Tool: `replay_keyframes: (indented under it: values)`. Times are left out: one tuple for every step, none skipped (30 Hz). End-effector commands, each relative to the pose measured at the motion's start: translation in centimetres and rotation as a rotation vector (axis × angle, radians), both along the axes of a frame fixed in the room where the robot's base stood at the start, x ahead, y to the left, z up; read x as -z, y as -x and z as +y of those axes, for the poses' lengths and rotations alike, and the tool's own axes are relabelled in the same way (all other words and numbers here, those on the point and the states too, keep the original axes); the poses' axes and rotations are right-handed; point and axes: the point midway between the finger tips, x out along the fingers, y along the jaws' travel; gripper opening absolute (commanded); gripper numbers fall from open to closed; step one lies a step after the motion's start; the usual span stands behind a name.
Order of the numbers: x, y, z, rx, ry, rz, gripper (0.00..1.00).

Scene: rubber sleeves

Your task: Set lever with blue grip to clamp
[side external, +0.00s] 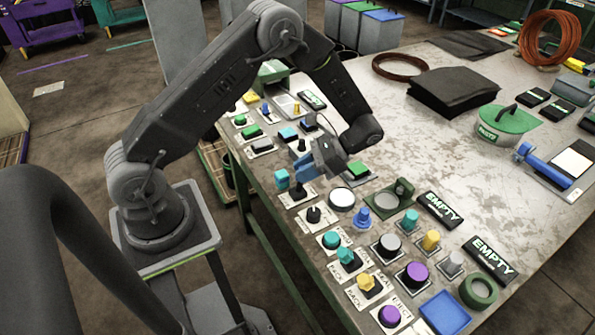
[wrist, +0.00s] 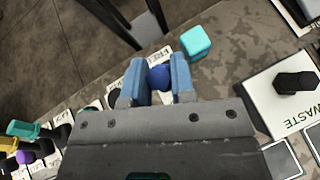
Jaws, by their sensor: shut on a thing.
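The lever's round blue grip (wrist: 159,77) shows between the two blue fingers of my gripper (wrist: 161,80) in the wrist view. My gripper is shut on it, with a finger on each side. The lever's stem and base are hidden behind the fingers and gripper body. In the side external view my gripper (side external: 306,172) is low over the table's near edge, among the controls, and the blue grip cannot be told apart from the blue fingers. A pale label with partly covered lettering lies beside the fingers in the wrist view; I cannot read a clamp mark.
A teal cube-shaped knob (wrist: 196,42) is close beside the fingers; it also shows in the side external view (side external: 282,178). A black knob on a white WASTE plate (wrist: 262,98) stands to the right. Several knobs and buttons line the table (side external: 330,100); its middle is mostly clear.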

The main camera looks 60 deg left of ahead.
Motion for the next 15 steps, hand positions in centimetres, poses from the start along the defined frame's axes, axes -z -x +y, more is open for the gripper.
replay_keyframes:
  values:
    - [0.3,-0.3,0.0,0.0,0.0,0.037,0.0]
    - [0.3,-0.5,0.0,0.001,0.001,0.056,0.0]
    - [0.4,-0.7,0.0,0.002,0.001,0.085,0.0]
    - [0.4,-0.8,0.0,0.002,0.0,0.104,0.0]
    - [0.4,-0.9,0.0,0.001,0.0,0.122,0.0]
    - [0.5,-1.0,0.0,0.001,0.001,0.144,0.0]
    - [0.5,-1.2,0.0,0.001,0.0,0.16,0.0]
    - [0.6,-1.2,0.0,0.001,0.001,0.174,0.0]
    - [0.6,-1.4,0.0,0.001,0.001,0.191,0.0]
    - [0.6,-1.4,0.0,0.0,0.0,0.203,0.0]
    - [0.7,-1.5,0.0,0.0,0.0,0.215,0.0]
    - [0.7,-1.6,0.0,0.001,0.001,0.226,0.0]
    - [0.7,-1.6,0.0,0.001,0.0,0.235,0.0]
    - [0.7,-1.7,0.0,0.001,0.001,0.243,0.0]
    - [0.8,-1.7,0.0,0.001,0.001,0.251,0.0]
